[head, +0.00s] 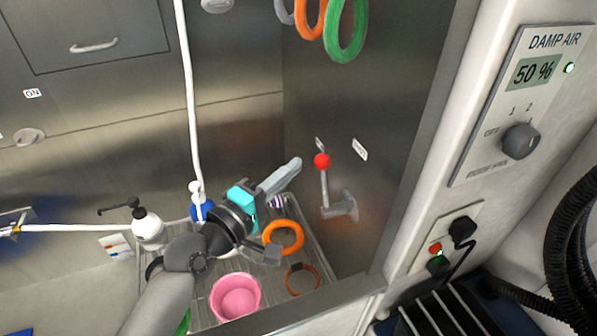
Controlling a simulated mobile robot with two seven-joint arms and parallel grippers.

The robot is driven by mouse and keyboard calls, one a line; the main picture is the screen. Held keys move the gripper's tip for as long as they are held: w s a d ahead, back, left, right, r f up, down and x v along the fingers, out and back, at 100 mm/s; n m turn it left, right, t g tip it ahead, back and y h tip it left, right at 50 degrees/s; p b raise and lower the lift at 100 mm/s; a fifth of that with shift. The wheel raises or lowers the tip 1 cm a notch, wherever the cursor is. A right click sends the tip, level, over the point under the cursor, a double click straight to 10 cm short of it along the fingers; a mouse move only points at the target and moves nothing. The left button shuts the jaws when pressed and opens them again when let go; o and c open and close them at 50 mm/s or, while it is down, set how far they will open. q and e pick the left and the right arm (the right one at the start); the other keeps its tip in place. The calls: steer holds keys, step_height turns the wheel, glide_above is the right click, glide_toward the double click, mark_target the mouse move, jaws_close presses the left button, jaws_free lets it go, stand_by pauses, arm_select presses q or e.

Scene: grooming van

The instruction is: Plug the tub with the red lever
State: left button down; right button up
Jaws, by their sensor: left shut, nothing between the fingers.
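The red lever (322,162) has a round red knob on a grey stem. It stands about upright from a grey mount on the steel wall right of centre. Two small labels are on the wall near the knob, too small to read. My left gripper (293,166) is shut and empty. It is just left of the red knob, with a visible gap in the picture; I cannot tell the depth between them. I cannot make out the tub or its drain for certain. My right gripper is not in view.
A ribbed tray (318,303) below my arm holds a pink bowl (236,297), an orange ring (284,252) and bottles. A white hose (187,90) hangs at left. Coloured loops (346,35) hang above. A damp air panel (520,100) and plugs are on the right pillar.

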arm_select(q)
steer(key=s+d+v, duration=0.1)
steer(key=v, duration=0.7)
steer(key=shift+s+b, duration=0.2)
steer(key=shift+b, duration=0.15)
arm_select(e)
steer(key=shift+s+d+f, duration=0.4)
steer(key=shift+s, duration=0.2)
arm_select(q)
steer(key=shift+a, duration=0.1)
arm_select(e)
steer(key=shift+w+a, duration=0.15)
